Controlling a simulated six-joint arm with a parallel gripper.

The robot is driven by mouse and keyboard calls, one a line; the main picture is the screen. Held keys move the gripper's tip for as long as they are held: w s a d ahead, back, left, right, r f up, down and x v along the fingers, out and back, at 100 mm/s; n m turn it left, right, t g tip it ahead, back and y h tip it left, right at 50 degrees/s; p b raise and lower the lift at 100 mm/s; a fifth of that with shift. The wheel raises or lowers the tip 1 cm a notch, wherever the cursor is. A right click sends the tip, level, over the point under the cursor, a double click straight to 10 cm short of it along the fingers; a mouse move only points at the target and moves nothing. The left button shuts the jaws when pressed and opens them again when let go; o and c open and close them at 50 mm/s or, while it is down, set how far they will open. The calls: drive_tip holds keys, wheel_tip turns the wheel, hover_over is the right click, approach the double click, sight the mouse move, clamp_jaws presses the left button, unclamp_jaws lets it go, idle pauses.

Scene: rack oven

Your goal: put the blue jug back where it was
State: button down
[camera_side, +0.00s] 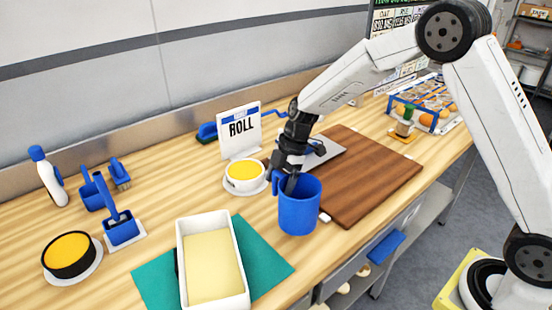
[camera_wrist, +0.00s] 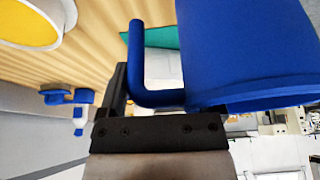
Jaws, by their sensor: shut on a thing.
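The blue jug (camera_side: 299,212) is upright near the front edge of the wooden table in the side view. My gripper (camera_side: 288,178) is at its upper left side, shut on its handle. In the wrist view the jug (camera_wrist: 245,50) fills the right half, and its handle (camera_wrist: 137,60) comes down to the jaws of my gripper (camera_wrist: 150,108). The jug appears slightly off the table or on it; I cannot tell which.
A white bowl of yellow filling (camera_side: 245,175) stands close to the jug's left. A white tray of dough (camera_side: 212,262) sits on a green mat (camera_side: 262,262) at front left. A brown board (camera_side: 375,180) lies to the right. A ROLL sign (camera_side: 239,130) stands behind.

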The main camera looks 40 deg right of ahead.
drive_tip(key=shift+w+f, duration=0.15)
drive_tip(key=shift+f, duration=0.75)
drive_tip(key=shift+w+f, duration=0.15)
drive_tip(key=shift+f, duration=0.75)
drive_tip(key=shift+f, duration=0.15)
unclamp_jaws()
drive_tip(key=v, duration=1.2)
drive_tip(key=shift+s, duration=0.1)
